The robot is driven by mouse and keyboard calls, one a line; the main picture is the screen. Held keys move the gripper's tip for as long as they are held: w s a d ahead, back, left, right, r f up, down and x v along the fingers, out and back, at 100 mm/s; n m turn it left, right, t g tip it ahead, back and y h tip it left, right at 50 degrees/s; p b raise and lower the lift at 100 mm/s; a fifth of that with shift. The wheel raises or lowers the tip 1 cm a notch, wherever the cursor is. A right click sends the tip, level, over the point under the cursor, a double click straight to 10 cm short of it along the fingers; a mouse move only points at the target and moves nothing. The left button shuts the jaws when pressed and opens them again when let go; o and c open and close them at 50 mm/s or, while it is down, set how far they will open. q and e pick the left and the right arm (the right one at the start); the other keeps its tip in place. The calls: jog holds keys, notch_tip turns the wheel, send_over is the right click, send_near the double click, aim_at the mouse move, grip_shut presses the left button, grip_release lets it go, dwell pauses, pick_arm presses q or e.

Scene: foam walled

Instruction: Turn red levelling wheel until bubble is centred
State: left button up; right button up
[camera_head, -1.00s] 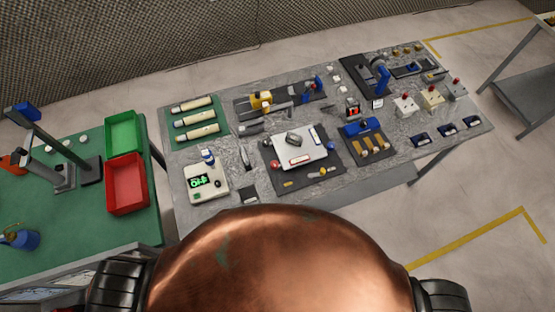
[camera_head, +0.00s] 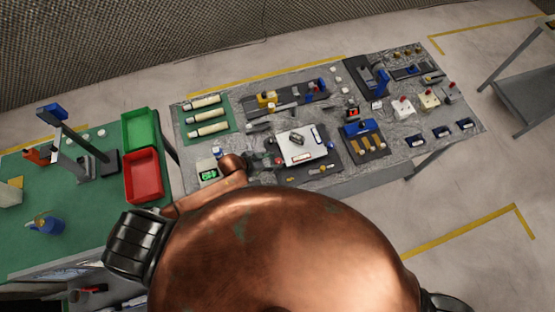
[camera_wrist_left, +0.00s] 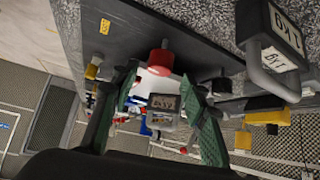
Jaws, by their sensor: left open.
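The red levelling wheel (camera_wrist_left: 160,60) shows in the left wrist view, just beyond the fingertips and roughly between them. My left gripper (camera_wrist_left: 163,82) is open, its two green-padded fingers apart, with nothing held. In the head view my left gripper (camera_head: 264,161) is at the left edge of the white levelling plate (camera_head: 290,151), close to the wheel. I cannot tell if a finger touches the wheel. The plate carries a grey weight (camera_head: 297,139) and small vials (camera_head: 302,158); the bubble is too small to read. My right gripper is out of view.
A scale with a green display (camera_head: 208,174) stands left of the plate. A blue-backed rack (camera_head: 357,128) stands to its right. Red (camera_head: 143,178) and green bins are on the left table.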

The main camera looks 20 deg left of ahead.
aim_at(278, 162)
pick_arm(q)
jog(key=shift+x, duration=1.3)
jog(key=shift+d, duration=0.1)
jog(key=shift+c, duration=0.3)
grip_shut()
